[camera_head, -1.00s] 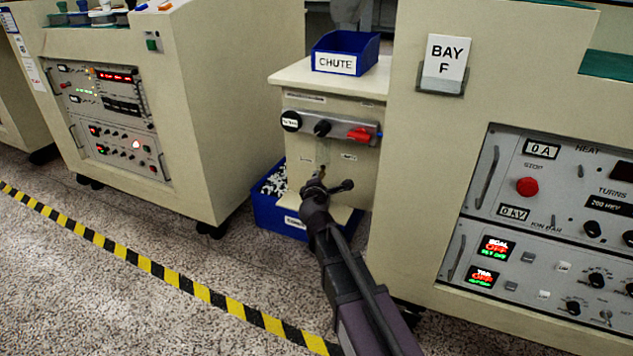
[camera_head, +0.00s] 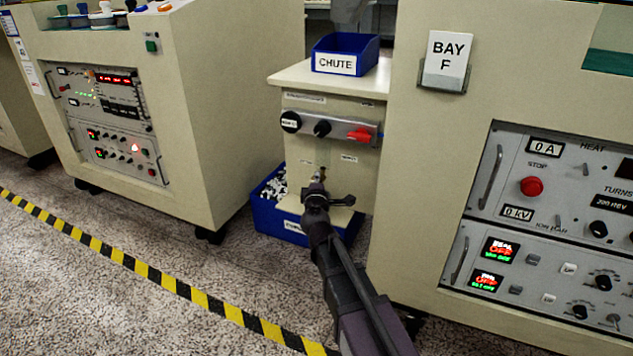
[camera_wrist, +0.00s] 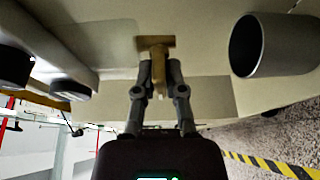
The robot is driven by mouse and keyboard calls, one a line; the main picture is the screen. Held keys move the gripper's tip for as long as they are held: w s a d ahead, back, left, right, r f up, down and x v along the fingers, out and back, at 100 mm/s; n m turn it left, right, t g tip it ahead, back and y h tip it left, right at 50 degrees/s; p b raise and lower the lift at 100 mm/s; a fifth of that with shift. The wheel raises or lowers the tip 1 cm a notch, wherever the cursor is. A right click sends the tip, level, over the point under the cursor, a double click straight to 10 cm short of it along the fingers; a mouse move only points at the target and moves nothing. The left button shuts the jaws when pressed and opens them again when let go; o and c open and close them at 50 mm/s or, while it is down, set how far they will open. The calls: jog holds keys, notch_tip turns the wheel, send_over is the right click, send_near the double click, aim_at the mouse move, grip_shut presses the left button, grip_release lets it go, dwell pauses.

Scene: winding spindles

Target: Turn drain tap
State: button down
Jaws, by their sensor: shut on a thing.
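The drain tap is a small brass piece (camera_wrist: 157,66) with a crosswise top, standing out from the cream panel in the wrist view. My gripper (camera_wrist: 160,76) has one finger on each side of it and is shut on it. In the head view my gripper (camera_head: 318,186) reaches the lower front of the cream chute cabinet (camera_head: 352,185). There the tap is small and mostly hidden by my gripper, so its angle is hard to tell.
A blue bin (camera_head: 266,212) with white pieces stands under the cabinet's front. Above are a black knob (camera_head: 322,128) and a red handle (camera_head: 360,135). The Bay F machine (camera_head: 430,150) is close on the right. A wide grey tube (camera_wrist: 275,45) shows in the wrist view.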

jog(key=shift+w, duration=0.1)
dwell(0.3)
jog(key=c, duration=0.7)
grip_release()
jog(key=s, duration=0.8)
jog(key=shift+d, duration=0.15)
jog(key=shift+s, duration=0.1)
